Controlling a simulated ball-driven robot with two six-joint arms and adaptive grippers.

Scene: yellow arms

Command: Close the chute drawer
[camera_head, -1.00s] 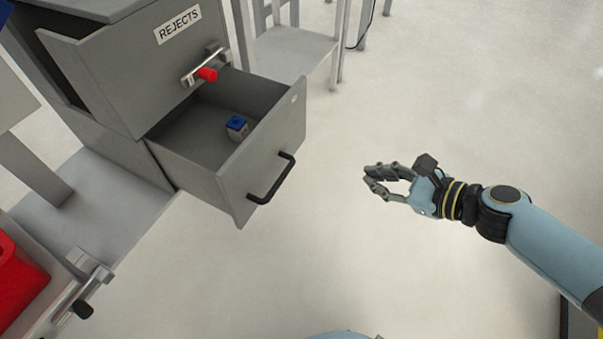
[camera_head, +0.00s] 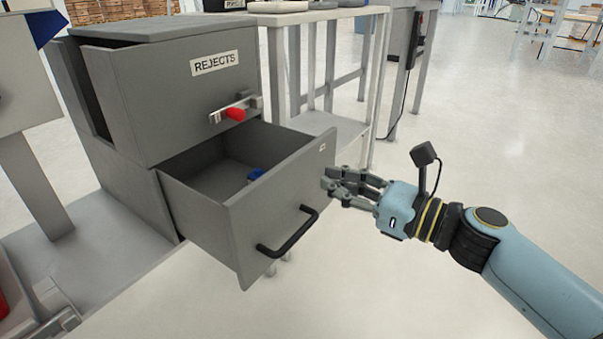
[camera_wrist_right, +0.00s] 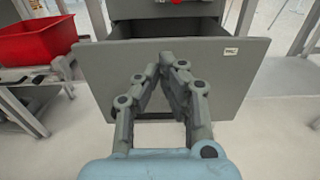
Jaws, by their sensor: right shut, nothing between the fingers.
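The grey chute drawer (camera_head: 285,185) is pulled out below the REJECTS cabinet (camera_head: 165,90). A black bar handle (camera_head: 288,232) is on its front, and a small blue item (camera_head: 256,174) lies inside. My right gripper (camera_head: 328,188) is shut and empty, beside the right part of the drawer front in the head view. In the right wrist view the shut fingers (camera_wrist_right: 158,68) point at the drawer front (camera_wrist_right: 205,78) and hide most of the handle. I cannot tell whether they touch the front. My left gripper is not in view.
A red-knobbed latch (camera_head: 235,114) is on the cabinet above the drawer. A light table frame (camera_head: 375,85) stands behind and right of the drawer. A red bin (camera_wrist_right: 38,45) shows at left in the wrist view. Open floor lies to the right.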

